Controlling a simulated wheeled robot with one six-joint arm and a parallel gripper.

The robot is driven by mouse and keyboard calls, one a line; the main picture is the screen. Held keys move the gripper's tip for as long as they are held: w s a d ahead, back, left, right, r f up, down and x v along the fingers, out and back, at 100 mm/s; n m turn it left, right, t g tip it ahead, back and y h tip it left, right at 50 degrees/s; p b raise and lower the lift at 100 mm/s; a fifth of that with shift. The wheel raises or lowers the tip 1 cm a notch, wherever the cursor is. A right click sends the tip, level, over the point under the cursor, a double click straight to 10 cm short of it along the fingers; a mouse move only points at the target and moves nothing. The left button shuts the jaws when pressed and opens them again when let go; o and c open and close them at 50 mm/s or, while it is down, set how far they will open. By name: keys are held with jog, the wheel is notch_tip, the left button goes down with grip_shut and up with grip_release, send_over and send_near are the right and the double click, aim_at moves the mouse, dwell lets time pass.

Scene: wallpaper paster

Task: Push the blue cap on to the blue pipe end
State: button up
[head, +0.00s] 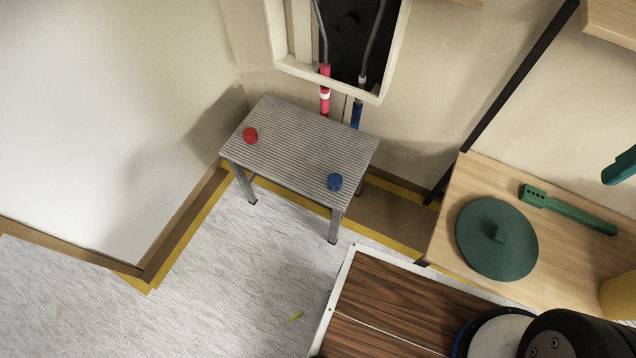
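A small round blue cap (334,182) sits on the ribbed grey stool (300,150), near its front right corner. A blue pipe (357,114) comes down under the open wall box, behind the stool's back edge. I cannot tell whether its lower end is hidden by the stool. The cap and the pipe are apart. A matching red cap (250,135) sits at the stool's left side. A red pipe (324,98) with a white band hangs left of the blue one. My gripper is not in view; only dark parts of my own body seem to show at the bottom right.
The wall box (378,99) has a pale frame and grey hoses inside. A wooden table (460,190) at right holds a green disc (485,225) and a green bar (570,211). A dark wood-topped surface (370,325) fills the lower middle. Pale floor (220,290) is open at lower left.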

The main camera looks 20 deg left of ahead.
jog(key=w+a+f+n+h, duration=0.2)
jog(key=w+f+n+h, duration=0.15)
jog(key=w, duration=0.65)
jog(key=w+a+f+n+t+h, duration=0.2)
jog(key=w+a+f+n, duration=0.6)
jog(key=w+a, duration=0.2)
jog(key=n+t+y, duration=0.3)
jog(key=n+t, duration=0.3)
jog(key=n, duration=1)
send_over(334, 180)
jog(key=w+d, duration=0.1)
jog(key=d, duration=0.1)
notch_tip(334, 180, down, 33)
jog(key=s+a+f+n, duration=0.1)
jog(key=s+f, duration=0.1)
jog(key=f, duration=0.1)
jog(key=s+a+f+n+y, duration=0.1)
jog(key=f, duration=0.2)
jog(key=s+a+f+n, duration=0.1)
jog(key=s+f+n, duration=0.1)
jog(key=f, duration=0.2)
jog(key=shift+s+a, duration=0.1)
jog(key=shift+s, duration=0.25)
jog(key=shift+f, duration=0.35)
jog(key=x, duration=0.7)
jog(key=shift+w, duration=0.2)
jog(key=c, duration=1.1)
